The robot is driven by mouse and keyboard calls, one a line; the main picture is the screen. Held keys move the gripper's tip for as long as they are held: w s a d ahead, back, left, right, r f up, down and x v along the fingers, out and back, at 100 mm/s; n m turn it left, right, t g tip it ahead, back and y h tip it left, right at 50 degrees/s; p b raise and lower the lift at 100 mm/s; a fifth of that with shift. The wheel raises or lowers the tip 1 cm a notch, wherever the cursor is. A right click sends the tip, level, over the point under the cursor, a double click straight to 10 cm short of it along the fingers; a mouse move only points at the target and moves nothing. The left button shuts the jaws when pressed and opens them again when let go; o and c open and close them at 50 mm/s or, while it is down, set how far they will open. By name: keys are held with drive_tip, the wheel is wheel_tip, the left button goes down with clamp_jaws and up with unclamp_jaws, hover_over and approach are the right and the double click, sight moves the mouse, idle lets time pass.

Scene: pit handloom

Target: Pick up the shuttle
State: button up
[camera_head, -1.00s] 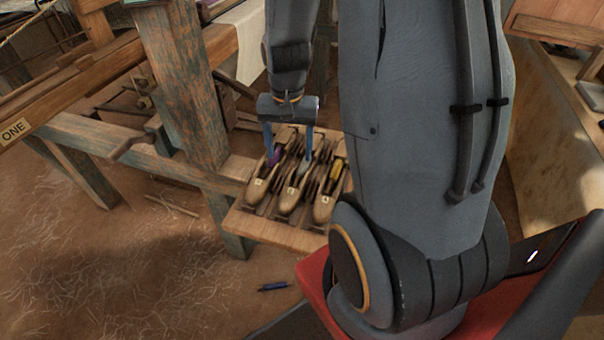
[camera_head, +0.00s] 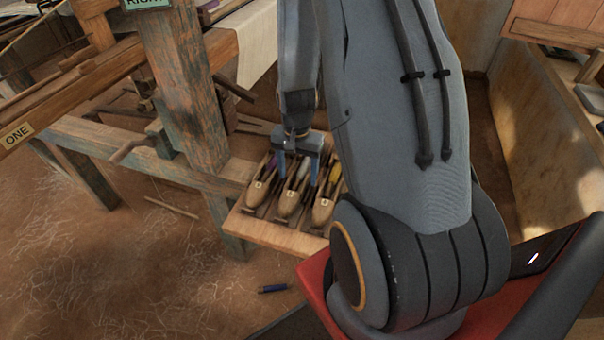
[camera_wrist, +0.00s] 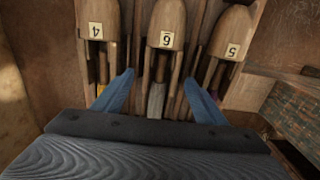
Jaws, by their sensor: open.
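Three wooden shuttles lie side by side in a tray (camera_head: 272,235). The left one (camera_head: 258,193) holds a purple bobbin, the middle one (camera_head: 290,203) a pale bobbin, the right one (camera_head: 322,211) a yellow bobbin. My gripper (camera_head: 297,180) is open and points down over the middle shuttle. In the wrist view, my blue fingers (camera_wrist: 159,77) stand on either side of the middle shuttle (camera_wrist: 166,22), near its pale bobbin (camera_wrist: 157,100). The outer shuttles carry number labels too and flank it closely. I cannot tell how deep the fingertips reach.
The loom's worn post (camera_head: 188,90) and beam marked ONE (camera_head: 60,105) stand left of the tray. Thin dividers (camera_wrist: 196,40) run between the shuttles. A blue pen-like object (camera_head: 272,289) lies on the earth floor. A wall and ledge are at right.

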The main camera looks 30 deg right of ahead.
drive_tip(key=shift+f, duration=0.45)
drive_tip(key=c, duration=1.3)
drive_tip(key=shift+r, duration=0.1)
